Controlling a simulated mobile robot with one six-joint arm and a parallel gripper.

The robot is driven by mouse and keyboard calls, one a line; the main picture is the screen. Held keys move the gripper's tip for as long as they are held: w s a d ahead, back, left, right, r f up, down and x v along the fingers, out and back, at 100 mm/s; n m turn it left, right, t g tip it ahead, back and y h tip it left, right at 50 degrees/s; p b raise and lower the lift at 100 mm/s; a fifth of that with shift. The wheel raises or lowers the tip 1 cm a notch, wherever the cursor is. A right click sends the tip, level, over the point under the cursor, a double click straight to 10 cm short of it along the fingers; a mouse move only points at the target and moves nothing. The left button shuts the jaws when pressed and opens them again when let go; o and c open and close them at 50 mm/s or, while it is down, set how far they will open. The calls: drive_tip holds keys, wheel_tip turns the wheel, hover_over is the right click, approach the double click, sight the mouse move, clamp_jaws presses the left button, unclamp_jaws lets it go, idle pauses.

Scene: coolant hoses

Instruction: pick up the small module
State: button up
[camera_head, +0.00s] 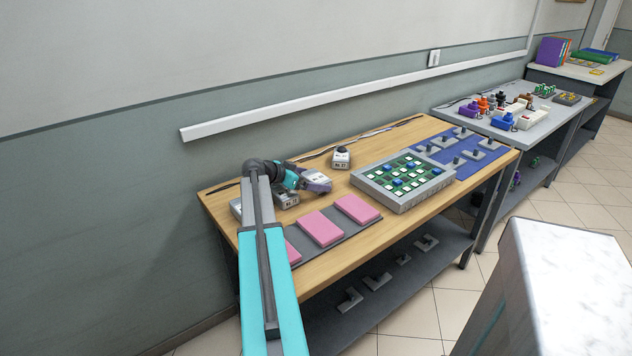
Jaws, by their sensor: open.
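My gripper (320,183) is at the end of my teal and grey arm, over the back left of the wooden table. It is small in the picture and seen from behind, with no object visible in it. Another grey module (286,199) sits below and left of my gripper, partly hidden by my arm. A further grey piece (236,207) shows left of my arm. I cannot tell which one is the small module.
Pink pads (320,228) on a dark mat lie along the table's front. A grey tray (400,205) with green, white and blue cells stands right of them. A blue mat (445,157) holds several grey pieces. A white-topped block (565,285) stands front right.

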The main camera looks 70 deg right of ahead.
sight(311, 178)
drive_tip(key=shift+c, duration=0.4)
drive_tip(key=c, duration=1)
drive_tip(key=shift+r, duration=0.15)
drive_tip(key=shift+r, duration=1.05)
drive_tip(key=shift+a+r+b, duration=0.35)
drive_tip(key=shift+r+b, duration=0.05)
drive_tip(key=shift+r, duration=0.25)
drive_tip(key=a, duration=0.5)
drive_tip(key=a+r+b, duration=0.1)
drive_tip(key=a, duration=0.4)
drive_tip(key=a+b, duration=0.1)
drive_tip(key=a, duration=0.4)
drive_tip(key=shift+w+a+r, duration=0.2)
drive_tip(key=shift+w, duration=0.2)
